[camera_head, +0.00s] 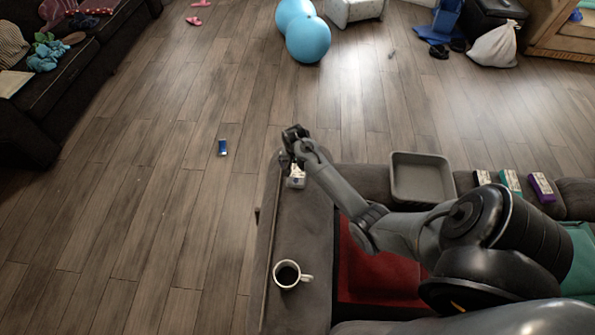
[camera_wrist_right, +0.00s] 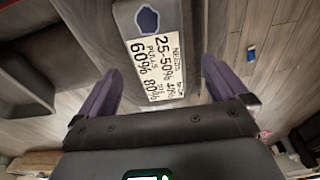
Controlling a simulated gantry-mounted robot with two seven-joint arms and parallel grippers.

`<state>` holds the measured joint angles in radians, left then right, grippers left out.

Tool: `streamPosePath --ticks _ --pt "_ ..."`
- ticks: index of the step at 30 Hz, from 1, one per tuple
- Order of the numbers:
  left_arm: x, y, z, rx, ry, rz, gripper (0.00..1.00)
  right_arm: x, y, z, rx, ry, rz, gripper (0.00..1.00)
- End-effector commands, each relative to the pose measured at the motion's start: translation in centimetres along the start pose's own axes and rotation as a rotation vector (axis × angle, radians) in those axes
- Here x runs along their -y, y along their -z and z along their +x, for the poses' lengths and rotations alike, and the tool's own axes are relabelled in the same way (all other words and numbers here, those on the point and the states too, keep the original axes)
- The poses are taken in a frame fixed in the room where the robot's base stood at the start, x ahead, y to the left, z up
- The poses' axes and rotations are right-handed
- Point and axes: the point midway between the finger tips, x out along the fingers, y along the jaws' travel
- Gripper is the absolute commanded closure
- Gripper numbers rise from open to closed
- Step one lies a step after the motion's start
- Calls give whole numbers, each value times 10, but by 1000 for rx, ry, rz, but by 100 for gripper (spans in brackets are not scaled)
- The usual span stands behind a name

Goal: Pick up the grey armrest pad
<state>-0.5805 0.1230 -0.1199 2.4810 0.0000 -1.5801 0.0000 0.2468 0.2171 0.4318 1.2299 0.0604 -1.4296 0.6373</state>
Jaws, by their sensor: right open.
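A small grey block with a white printed label and a dark blue mark, which I take for the grey armrest pad (camera_head: 296,182), lies on the far end of the grey sofa armrest (camera_head: 300,230). In the right wrist view the pad (camera_wrist_right: 160,88) shows between the two purplish fingers. My right gripper (camera_head: 288,160) is open and empty, just beside or above the pad in the head view. I cannot tell whether a finger touches it. The gripper and forearm partly cover the pad. My left gripper is not in view.
A mug of dark liquid (camera_head: 287,275) stands on the near end of the armrest. A grey tray (camera_head: 421,178) and several small boxes (camera_head: 542,187) sit along the sofa back. A blue item (camera_head: 222,147) lies on the open wooden floor at left.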

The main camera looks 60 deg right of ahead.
Motion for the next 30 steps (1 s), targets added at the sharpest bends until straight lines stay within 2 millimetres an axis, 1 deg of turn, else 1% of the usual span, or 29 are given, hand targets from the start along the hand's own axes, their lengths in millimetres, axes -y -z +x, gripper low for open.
streamPosePath --ticks 9,12,15,22,30 --pt "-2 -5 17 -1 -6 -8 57 -4 6 39 2 -2 -1 0" --pt "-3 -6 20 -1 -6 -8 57 -4 6 47 0 -1 0 0" --pt "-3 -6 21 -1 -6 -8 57 -4 7 50 -1 0 0 0" --pt "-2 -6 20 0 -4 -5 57 -4 7 50 -1 0 0 0" --pt "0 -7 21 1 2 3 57 -4 6 50 0 -1 -1 41"
